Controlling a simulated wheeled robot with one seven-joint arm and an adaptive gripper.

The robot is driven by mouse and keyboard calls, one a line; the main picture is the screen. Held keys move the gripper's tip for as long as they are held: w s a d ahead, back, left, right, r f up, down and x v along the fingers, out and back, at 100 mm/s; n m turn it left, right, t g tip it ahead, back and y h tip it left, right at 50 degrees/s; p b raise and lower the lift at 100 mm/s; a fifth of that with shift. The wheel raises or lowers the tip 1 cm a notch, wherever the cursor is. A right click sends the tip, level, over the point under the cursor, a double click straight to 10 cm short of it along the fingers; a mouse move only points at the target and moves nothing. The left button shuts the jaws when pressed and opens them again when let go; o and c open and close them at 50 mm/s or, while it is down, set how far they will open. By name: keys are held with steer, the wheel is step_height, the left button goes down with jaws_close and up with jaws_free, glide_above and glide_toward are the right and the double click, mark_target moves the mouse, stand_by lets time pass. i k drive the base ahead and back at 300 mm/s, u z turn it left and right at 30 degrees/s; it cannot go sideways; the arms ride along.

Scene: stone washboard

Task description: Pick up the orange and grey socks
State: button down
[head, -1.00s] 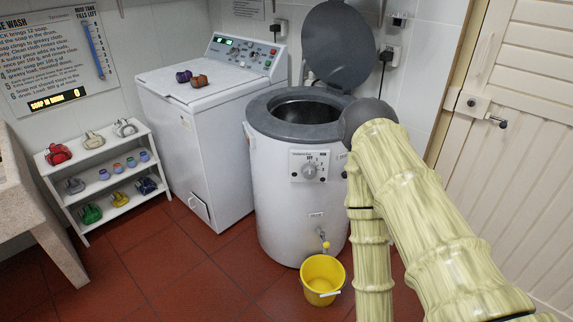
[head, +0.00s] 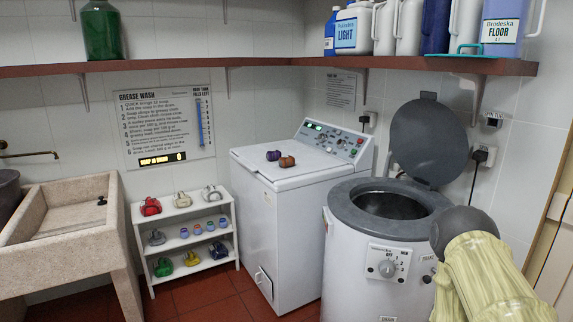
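A small orange-brown bundle (head: 287,162) lies on the white lid of the washing machine, close beside a purple bundle (head: 273,155). They look like rolled socks, but they are too small to be sure. I cannot make out a clearly orange and grey pair. My arm shows at the lower right, in front of the round tub. My gripper is not in view.
The round tub (head: 340,260) stands right of the washing machine (head: 285,235), its grey lid (head: 428,140) raised. A stone sink (head: 60,235) is at left. A red-brown wall shelf (head: 270,63) holds bottles above. Some red tiled floor (head: 205,290) is clear.

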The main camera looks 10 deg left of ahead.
mark_target(288, 161)
steer(key=u, duration=0.75)
steer(key=i, duration=1.05)
steer(key=u, duration=0.5)
steer(key=i, duration=1.55)
steer(key=z, duration=0.75)
